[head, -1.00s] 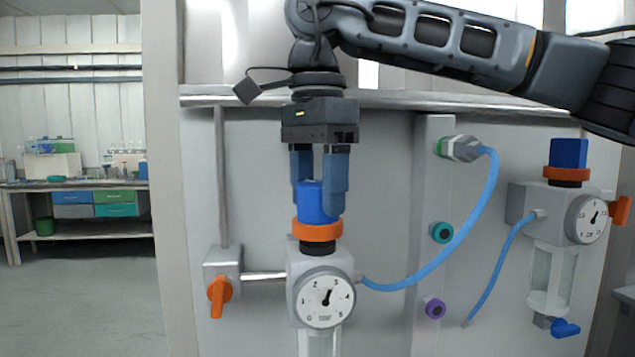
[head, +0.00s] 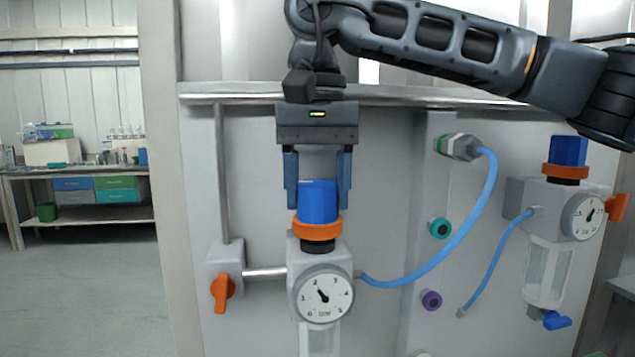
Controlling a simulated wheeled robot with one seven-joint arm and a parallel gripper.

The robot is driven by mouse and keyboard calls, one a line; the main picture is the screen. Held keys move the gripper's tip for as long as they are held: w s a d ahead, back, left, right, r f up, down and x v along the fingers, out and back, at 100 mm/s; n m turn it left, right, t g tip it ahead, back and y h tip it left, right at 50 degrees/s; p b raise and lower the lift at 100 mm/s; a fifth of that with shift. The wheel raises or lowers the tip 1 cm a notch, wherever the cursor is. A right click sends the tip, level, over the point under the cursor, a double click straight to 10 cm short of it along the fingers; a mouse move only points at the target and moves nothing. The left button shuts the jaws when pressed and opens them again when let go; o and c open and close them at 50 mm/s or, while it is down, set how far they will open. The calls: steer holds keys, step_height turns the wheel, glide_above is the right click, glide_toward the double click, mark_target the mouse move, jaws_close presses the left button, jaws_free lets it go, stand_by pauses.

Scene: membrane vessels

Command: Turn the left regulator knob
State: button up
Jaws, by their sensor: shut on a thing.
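The left regulator has a blue knob (head: 318,201) above an orange collar (head: 317,228). My gripper (head: 318,190) points straight down from above, one finger on each side of the blue knob, and is shut on it. The left regulator's grey body (head: 298,260) carries a round white gauge (head: 325,295). The gauge needle points to the upper left. The glass bowl (head: 319,342) below is cut off by the picture's bottom edge.
A second regulator with a blue knob (head: 569,151) and an orange valve handle (head: 617,207) stands at the right. An orange valve handle (head: 222,291) sits left of the left regulator. A blue hose (head: 452,243) curves at its right. A pipe (head: 400,97) runs behind my gripper.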

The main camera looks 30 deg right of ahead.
mark_target(318, 182)
steer(key=shift+n, duration=0.9)
steer(key=o, duration=1)
steer(key=shift+r, duration=3.9)
